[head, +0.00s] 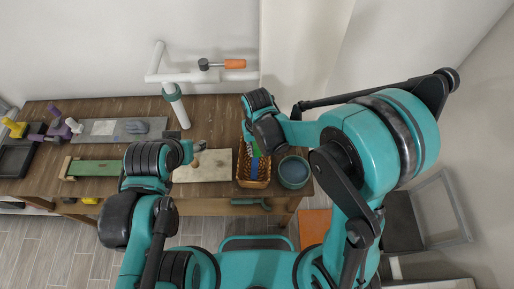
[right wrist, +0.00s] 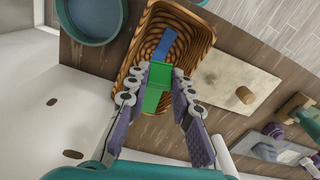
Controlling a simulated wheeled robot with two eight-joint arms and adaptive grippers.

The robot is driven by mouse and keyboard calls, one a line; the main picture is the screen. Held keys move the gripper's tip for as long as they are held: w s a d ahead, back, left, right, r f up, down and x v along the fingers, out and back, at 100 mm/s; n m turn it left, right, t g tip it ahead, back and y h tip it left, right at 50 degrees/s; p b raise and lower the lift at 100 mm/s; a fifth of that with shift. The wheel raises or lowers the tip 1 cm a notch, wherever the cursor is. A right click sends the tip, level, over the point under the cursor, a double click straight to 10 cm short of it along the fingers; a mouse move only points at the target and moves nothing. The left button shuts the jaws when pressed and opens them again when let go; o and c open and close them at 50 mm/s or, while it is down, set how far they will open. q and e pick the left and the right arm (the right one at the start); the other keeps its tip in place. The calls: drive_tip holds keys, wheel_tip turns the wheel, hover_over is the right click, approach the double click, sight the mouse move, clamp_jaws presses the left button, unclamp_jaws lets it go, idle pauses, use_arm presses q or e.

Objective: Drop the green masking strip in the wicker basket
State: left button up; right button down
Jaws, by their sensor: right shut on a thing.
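The wicker basket (head: 253,184) stands on the wooden table, right of the pale board. It also shows in the right wrist view (right wrist: 193,28). My right gripper (right wrist: 159,82) is shut on the green masking strip (right wrist: 153,99) and holds it over the basket. In the head view, my right gripper (head: 252,143) partly hides the strip. A blue piece (right wrist: 165,46) shows beyond the green strip within the basket's outline; I cannot tell how deep it lies. My left gripper (head: 199,147) is over the table left of the basket, its jaw state unclear.
A teal round bowl (head: 293,172) stands close to the basket's right side. A pale board (head: 207,166) with a knob lies to its left. A white pipe (head: 176,105) stands behind. A green board (head: 97,168) and a grey plate (head: 103,129) lie farther left.

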drive_tip(key=c, duration=1.2)
unclamp_jaws()
drive_tip(key=shift+d, duration=0.1)
wheel_tip(320, 180, up, 12)
drive_tip(key=shift+r, duration=0.1)
